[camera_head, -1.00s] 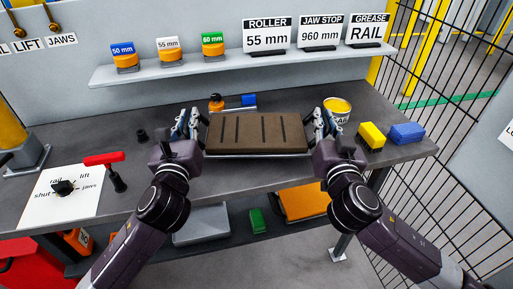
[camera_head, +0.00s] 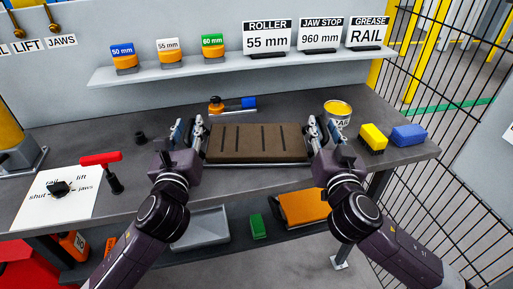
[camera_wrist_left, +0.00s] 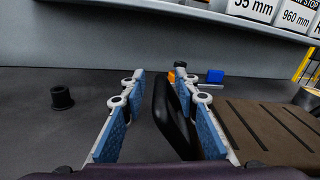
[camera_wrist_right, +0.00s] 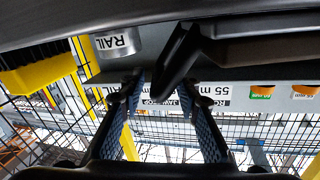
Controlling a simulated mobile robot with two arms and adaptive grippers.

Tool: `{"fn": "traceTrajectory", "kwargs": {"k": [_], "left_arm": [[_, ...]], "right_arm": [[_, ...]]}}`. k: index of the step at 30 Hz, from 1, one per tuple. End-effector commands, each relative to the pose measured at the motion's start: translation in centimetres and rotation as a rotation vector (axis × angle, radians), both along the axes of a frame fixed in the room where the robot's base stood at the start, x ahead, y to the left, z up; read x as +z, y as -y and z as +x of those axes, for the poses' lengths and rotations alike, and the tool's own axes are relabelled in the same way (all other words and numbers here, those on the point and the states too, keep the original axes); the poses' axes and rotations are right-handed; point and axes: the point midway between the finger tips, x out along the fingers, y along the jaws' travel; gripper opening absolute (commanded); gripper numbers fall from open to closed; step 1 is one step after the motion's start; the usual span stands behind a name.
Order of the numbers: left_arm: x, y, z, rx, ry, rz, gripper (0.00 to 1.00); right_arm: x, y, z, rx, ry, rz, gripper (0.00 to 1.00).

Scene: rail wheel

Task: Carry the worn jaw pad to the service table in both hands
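The worn jaw pad (camera_head: 256,143) is a brown grooved block with a pale edge strip along its near side. It appears to lie flat on the grey service table (camera_head: 130,200), between my grippers. My left gripper (camera_head: 188,128) is at the pad's left end. In the left wrist view its blue-faced fingers stand apart, with a black handle (camera_wrist_left: 168,112) between them, close to the right finger. My right gripper (camera_head: 323,128) is at the pad's right end. In the right wrist view its fingers are apart near a black handle (camera_wrist_right: 176,62); contact is unclear.
A yellow can (camera_head: 338,112), a yellow block (camera_head: 373,137) and a blue block (camera_head: 408,134) stand right. A red T-handle (camera_head: 103,160) and black ring (camera_head: 140,137) stand left. A shelf (camera_head: 250,66) overhangs behind.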

Motion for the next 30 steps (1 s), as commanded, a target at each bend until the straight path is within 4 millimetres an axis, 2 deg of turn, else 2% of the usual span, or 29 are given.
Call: {"fn": "traceTrajectory", "kwargs": {"k": [5,8,21,25,30], "left_arm": [[-0.1,0.1,-0.4,-0.002,-0.001,0.0,0.28],[-0.1,0.2,-1.5,-0.003,-0.001,0.0,0.28],[-0.2,0.4,-10.1,-0.003,-0.003,0.0,0.28],[-0.1,0.4,-11.4,-0.001,-0.002,0.001,0.28],[-0.1,0.4,-12.1,0.0,-0.001,0.0,0.28]], "right_arm": [[0.0,0.0,0.0,0.0,0.0,0.001,0.3],[0.0,0.0,0.0,0.0,0.0,0.001,0.3],[0.0,0.0,0.0,0.0,0.0,0.002,0.3],[0.0,0.0,0.0,0.0,0.0,0.002,0.3],[0.0,-0.1,-0.5,0.001,-0.001,0.003,0.3]]}}
